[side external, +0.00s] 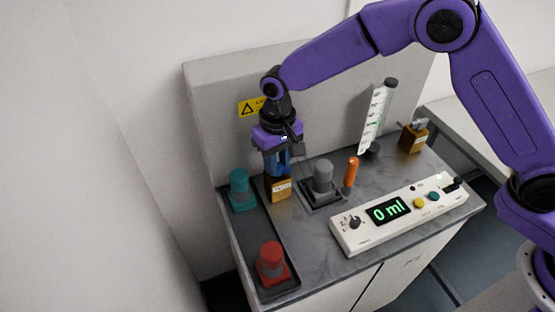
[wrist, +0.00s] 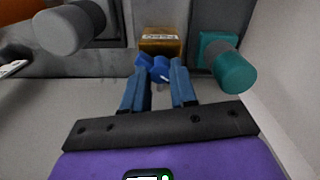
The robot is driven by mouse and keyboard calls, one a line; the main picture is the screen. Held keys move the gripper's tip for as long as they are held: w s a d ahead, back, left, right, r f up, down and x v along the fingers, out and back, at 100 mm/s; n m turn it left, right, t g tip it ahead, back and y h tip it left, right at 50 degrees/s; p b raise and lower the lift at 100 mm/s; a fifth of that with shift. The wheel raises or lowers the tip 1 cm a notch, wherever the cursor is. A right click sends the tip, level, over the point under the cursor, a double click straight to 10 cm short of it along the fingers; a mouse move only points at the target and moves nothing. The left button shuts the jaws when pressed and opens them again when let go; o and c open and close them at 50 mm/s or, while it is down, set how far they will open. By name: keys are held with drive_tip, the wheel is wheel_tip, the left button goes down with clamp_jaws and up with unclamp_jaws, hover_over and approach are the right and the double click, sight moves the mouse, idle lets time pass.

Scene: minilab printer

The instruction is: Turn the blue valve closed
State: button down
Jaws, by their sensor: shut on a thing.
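The blue valve (wrist: 150,66) shows in the wrist view as a small blue knob in front of a brass-coloured block with a label (wrist: 160,42). My gripper (wrist: 158,78) has its two blue fingers on either side of the knob and is shut on it. In the side external view my gripper (side external: 278,166) points down onto the labelled block (side external: 281,190) at the back left of the bench. The knob is mostly hidden there by the fingers, and its turn angle is hard to tell.
A teal knob (side external: 240,189) stands close left of my gripper and a grey one (side external: 323,178) close right. A red knob (side external: 271,261) is at the front left. An orange-handled item (side external: 350,173), a graduated cylinder (side external: 376,118) and a control box reading 0 ml (side external: 400,216) are further right.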

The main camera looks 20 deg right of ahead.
sight(278, 166)
drive_tip(key=n, duration=0.6)
drive_tip(key=shift+n, duration=0.3)
drive_tip(key=shift+r, duration=0.1)
idle(0.4)
drive_tip(key=c, duration=0.9)
unclamp_jaws()
wheel_tip(278, 166, up, 17)
drive_tip(key=shift+r, duration=0.2)
